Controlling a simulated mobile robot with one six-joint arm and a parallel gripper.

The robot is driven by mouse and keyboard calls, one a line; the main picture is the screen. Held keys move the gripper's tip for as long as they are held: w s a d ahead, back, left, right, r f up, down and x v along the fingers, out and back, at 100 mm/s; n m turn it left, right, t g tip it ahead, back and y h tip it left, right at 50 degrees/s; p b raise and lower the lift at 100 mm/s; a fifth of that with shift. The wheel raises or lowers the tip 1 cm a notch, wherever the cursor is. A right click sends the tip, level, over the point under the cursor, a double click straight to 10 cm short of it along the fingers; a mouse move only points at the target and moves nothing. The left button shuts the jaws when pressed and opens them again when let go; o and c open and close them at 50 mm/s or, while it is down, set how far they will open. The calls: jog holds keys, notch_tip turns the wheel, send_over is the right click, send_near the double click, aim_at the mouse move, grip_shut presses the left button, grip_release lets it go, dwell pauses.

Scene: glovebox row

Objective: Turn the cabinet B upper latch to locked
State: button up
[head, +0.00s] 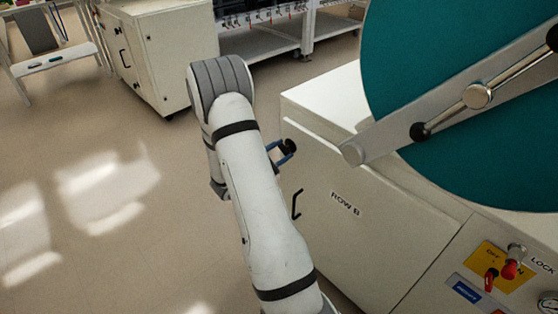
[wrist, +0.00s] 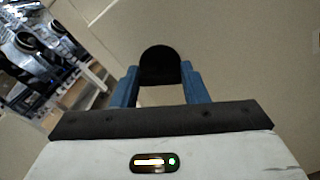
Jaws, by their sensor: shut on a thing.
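The cabinet (head: 400,225) marked ROW B stands right of my arm in the head view. The upper latch (head: 290,145) shows as a dark round knob near the top left of its front. In the wrist view the black latch knob (wrist: 160,62) sits between the blue fingertips. My gripper (head: 283,153) is shut on this knob, with one finger on each side in the wrist view (wrist: 160,88). The fingers hide the sides of the knob, and the latch's lock position cannot be read.
A black handle (head: 297,204) is on the cabinet front below the latch. A large teal disc with a grey bar (head: 460,100) overhangs the cabinet at right. A yellow switch panel (head: 490,257) is at lower right. Another white cabinet (head: 165,50) stands behind. The floor at left is clear.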

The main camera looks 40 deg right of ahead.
jog(key=m+b, duration=0.4)
jog(key=b, duration=0.2)
jog(key=m+b, duration=0.4)
jog(key=b, duration=0.2)
jog(key=m+b, duration=0.4)
jog(key=b, duration=0.2)
jog(key=shift+s+f, duration=0.15)
jog(key=shift+f, duration=0.2)
jog(key=shift+r+b, duration=0.1)
jog(key=shift+b, duration=0.25)
jog(key=o, duration=1)
jog(key=shift+r, duration=0.1)
jog(key=shift+a, duration=0.35)
jog(key=a, duration=0.2)
jog(key=a+p, duration=0.1)
jog(key=a, duration=0.1)
jog(key=a+p, duration=0.1)
jog(key=a, duration=0.2)
jog(key=shift+s+a, duration=0.1)
jog(key=shift+s, duration=0.2)
